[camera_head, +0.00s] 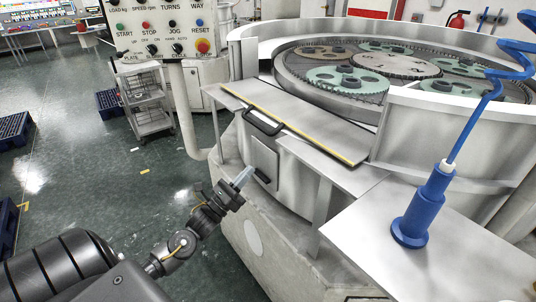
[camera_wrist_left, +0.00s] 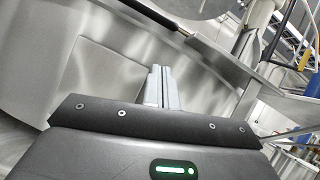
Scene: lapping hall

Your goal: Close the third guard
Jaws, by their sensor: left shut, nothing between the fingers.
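A flat metal guard panel (camera_head: 315,128) with a yellow edge strip lies folded outward at the front of the round lapping machine, where its rim wall has a gap. A black bar handle (camera_head: 262,123) is on the panel's left part. No number shows on it, so I cannot tell whether it is the third guard. My left gripper (camera_head: 243,176) is shut and empty, below and in front of the panel, near a small hatch with a black grip (camera_head: 262,176). In the left wrist view the closed fingers (camera_wrist_left: 160,88) point toward bare metal. My right gripper is not in view.
The machine's plate (camera_head: 395,64) carries several toothed green and brown discs. A blue tool (camera_head: 422,207) with a coiled hose stands on a side shelf (camera_head: 365,240) at right. A control panel (camera_head: 162,32) and a trolley (camera_head: 143,97) stand at left. The floor between is clear.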

